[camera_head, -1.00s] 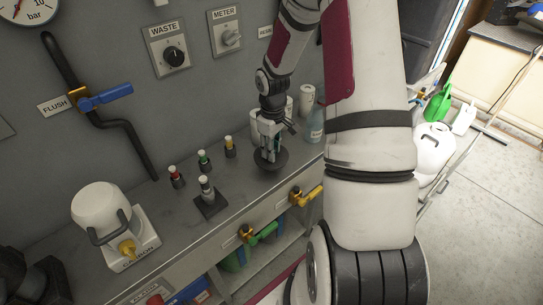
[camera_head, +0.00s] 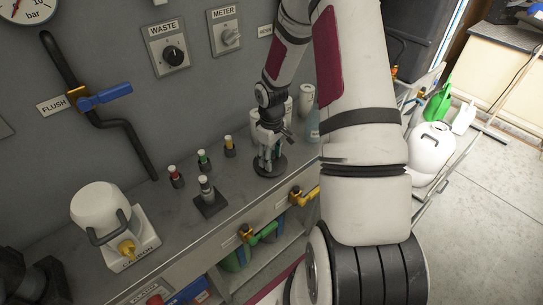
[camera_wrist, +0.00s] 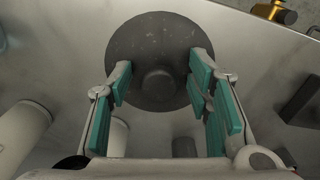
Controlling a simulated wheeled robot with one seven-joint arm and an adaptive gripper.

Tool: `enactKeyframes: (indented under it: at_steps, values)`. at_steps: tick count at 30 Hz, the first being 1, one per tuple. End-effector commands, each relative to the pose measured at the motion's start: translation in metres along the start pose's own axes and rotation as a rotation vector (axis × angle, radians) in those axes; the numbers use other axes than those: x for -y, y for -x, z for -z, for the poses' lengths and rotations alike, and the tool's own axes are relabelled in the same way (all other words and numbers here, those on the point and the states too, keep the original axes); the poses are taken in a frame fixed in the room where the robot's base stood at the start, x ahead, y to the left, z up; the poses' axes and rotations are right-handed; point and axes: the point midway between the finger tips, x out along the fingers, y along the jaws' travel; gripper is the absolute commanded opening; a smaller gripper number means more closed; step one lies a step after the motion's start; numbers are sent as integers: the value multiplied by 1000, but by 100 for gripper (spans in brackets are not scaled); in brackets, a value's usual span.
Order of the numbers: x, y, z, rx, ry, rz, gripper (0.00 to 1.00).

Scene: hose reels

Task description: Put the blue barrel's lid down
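A dark grey round lid with a central knob lies flat on the grey bench, seen under my gripper in the head view (camera_head: 280,168). It also shows in the wrist view (camera_wrist: 153,35), where its knob (camera_wrist: 157,88) lies between my fingers. My gripper (camera_head: 268,158) points down over the lid. Its teal finger pads (camera_wrist: 160,80) stand well apart, with gaps on both sides of the knob. No blue barrel can be made out for sure.
Pale bottles (camera_head: 306,98) stand close behind. Yellow and green taps line the bench front.

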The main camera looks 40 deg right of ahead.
Motion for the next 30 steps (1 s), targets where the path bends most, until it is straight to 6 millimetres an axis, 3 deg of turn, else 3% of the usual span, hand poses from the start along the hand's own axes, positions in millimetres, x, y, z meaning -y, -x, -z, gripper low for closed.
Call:
enactKeyframes:
  at_steps: [7,21,30]
  values:
    - [0,13,0,-2,-1,-1,46]
    - [-1,103,0,-3,0,-3,46]
    - [4,132,0,-1,0,-12,46]
